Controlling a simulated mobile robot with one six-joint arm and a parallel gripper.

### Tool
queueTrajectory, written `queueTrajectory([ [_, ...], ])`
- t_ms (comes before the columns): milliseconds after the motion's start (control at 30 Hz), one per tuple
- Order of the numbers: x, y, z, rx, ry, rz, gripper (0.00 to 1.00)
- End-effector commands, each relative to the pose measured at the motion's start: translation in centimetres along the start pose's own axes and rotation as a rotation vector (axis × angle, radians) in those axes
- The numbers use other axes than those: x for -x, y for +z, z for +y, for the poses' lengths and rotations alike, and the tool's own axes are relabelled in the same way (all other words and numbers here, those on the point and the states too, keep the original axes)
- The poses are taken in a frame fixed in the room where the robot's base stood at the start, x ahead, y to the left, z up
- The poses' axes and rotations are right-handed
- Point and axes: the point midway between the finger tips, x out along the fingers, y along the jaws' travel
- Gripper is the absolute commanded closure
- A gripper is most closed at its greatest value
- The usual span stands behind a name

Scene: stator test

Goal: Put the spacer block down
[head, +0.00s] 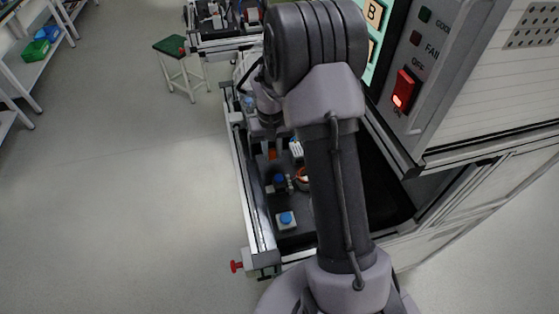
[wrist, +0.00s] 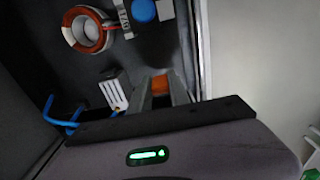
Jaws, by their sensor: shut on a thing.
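The spacer block is a small orange block (wrist: 161,84) between the fingertips of my gripper (wrist: 163,92) in the wrist view. The fingers are shut on it. In the head view the orange block (head: 272,154) shows at the fingertips of my gripper (head: 265,150), over the dark tray (head: 306,240). I cannot tell whether the block touches the tray floor. My gripper body hides the near part of the wrist view.
A copper-wound stator ring (wrist: 88,30) and a white slotted piece (wrist: 115,95) are to the left. A blue button (wrist: 143,9) is above. Blue cables (wrist: 72,120) lie at the left. The tray has a raised metal rail (head: 246,190). A control cabinet (head: 470,80) stands at right.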

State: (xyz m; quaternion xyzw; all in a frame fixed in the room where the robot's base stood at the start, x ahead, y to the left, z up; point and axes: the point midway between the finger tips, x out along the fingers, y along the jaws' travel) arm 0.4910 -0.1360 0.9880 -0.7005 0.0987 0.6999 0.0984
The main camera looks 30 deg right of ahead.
Motion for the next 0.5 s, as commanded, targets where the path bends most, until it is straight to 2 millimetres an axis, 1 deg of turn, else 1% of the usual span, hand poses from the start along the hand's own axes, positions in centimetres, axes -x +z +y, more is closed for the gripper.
queueTrajectory([
  [33,-1.1,0.1,0.0,0.000,0.000,-0.003,1.00],
  [100,-2.6,0.1,0.0,-0.001,0.000,-0.003,1.00],
  [133,-3.0,0.1,0.0,-0.002,-0.001,-0.003,1.00],
  [367,-3.0,0.0,0.0,-0.001,0.000,0.000,1.00],
  [467,-3.3,0.0,0.0,-0.001,0.000,0.000,1.00],
  [500,-3.4,0.0,0.0,-0.001,0.000,0.000,0.75],
])
